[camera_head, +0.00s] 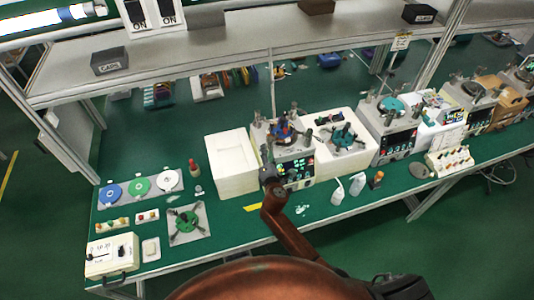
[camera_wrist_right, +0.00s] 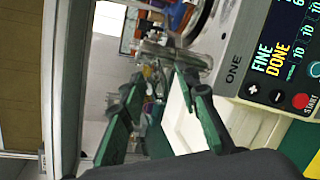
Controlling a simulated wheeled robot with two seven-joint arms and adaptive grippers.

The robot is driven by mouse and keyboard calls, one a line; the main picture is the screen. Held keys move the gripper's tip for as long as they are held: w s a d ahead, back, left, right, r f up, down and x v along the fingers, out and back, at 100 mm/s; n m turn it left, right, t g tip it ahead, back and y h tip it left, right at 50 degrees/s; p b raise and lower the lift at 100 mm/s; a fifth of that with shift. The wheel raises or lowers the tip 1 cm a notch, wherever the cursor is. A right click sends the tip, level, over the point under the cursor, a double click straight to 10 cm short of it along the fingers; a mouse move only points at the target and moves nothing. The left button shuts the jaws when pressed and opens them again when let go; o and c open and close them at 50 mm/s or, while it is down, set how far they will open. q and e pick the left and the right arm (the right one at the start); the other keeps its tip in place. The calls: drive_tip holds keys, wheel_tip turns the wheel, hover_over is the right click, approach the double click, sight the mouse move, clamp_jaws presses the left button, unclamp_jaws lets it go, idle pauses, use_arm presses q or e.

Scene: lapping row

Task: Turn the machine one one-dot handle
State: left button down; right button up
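Machine one (camera_head: 293,170) stands mid-bench in the head view, with a lit panel and a round top carrying several upright posts. In the right wrist view its panel (camera_wrist_right: 285,50) is labelled "ONE" and reads "FINE DONE". A metallic fitting (camera_wrist_right: 180,56) sticks out from the machine's side, just beyond my fingertips. I cannot make out a one-dot mark on any handle. My right gripper (camera_head: 268,175) is at the front left of machine one. In the wrist view its green-padded fingers (camera_wrist_right: 160,92) are apart, with nothing clearly held. My left gripper is not in view.
A white open box (camera_head: 233,180) stands close left of machine one, another box (camera_head: 345,160) to its right. White bottles (camera_head: 338,193) stand in front. A shelf (camera_head: 210,38) runs above the bench. Further machines (camera_head: 392,145) line the right.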

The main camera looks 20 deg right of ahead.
drive_tip(key=shift+c, duration=0.4)
clamp_jaws()
